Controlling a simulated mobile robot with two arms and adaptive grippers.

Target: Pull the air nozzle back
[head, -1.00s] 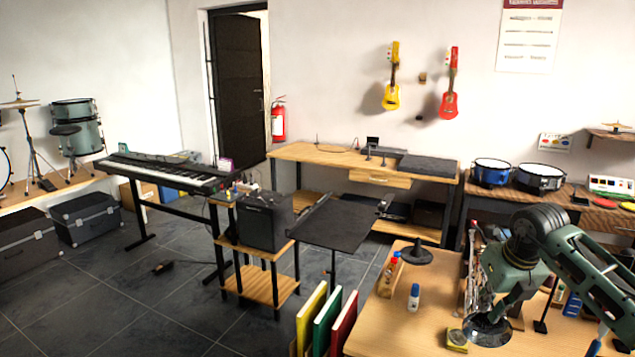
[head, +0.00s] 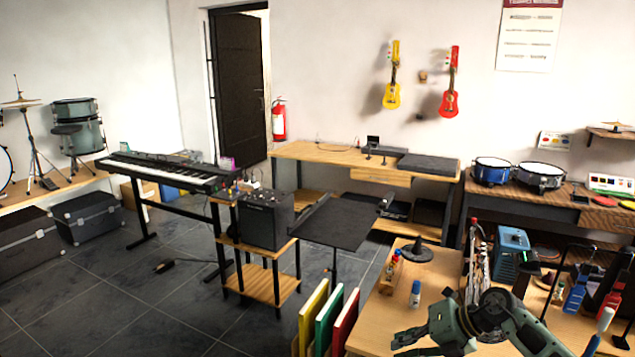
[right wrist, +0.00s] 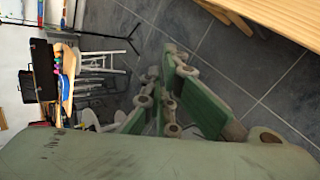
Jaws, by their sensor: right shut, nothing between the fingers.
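I cannot pick out the air nozzle for certain. My left gripper is not in view.
On the bench stand a small white-and-blue bottle (head: 415,294), a wooden holder with bottles (head: 390,272), a black cone stand (head: 417,251) and a silver wind instrument (head: 478,262). Coloured folders (head: 328,318) stand left of the bench. The floor (head: 180,310) further left is mostly clear.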

